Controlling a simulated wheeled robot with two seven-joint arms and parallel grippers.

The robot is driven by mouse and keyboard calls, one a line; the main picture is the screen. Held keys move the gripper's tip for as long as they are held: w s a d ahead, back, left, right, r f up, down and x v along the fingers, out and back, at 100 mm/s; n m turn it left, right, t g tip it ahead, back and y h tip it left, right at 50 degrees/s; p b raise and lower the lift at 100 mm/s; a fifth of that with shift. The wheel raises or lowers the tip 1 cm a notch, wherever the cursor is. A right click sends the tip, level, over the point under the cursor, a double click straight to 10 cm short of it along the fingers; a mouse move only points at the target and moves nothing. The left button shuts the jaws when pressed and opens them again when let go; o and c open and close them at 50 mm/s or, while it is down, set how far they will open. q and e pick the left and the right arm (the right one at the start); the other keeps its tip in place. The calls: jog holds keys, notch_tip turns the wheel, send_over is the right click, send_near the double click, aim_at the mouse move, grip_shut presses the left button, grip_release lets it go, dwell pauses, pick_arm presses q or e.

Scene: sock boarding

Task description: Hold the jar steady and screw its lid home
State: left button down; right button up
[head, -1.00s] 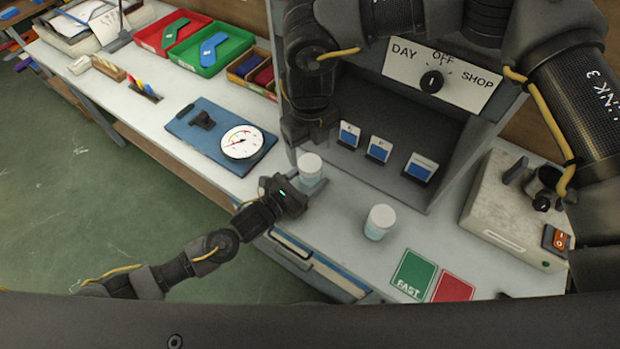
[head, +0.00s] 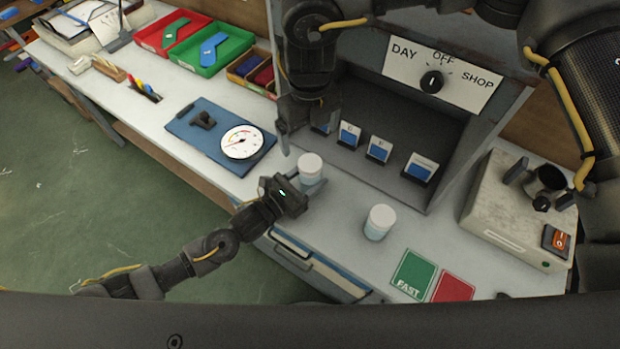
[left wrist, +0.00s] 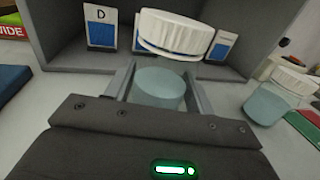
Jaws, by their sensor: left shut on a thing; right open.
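My left gripper (head: 303,190) is shut on a jar with a pale blue body (left wrist: 158,88), which stands on the bench. The jar's white ribbed lid (head: 310,162) is on top. In the left wrist view the lid (left wrist: 175,33) looks tilted, lower at its right side; I cannot tell how well it is seated on the thread. My right gripper (head: 308,128) is open and empty, pointing down above and behind the jar, apart from the lid. A second lidded jar (head: 379,222) stands free to the right, and shows at the right in the left wrist view (left wrist: 278,95).
A grey cabinet with a DAY/OFF/SHOP dial (head: 431,82) and several blue-marked cards stands behind. A blue board with a round gauge (head: 242,142) lies left. A switch box (head: 515,212) stands right. Green (head: 411,274) and red (head: 453,288) cards lie in front.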

notch_tip(320, 180, up, 7)
jog(key=shift+r, duration=0.15)
pick_arm(q)
jog(key=shift+c, duration=2.3)
grip_release()
jog(key=b+v, duration=0.2)
jog(key=v, duration=0.7)
jog(key=shift+s+a+f, duration=0.1)
jog(key=shift+s+a, duration=0.15)
jog(key=shift+a, duration=0.05)
jog(key=shift+s+a, duration=0.4)
pick_arm(e)
jog(key=shift+f, duration=1.2)
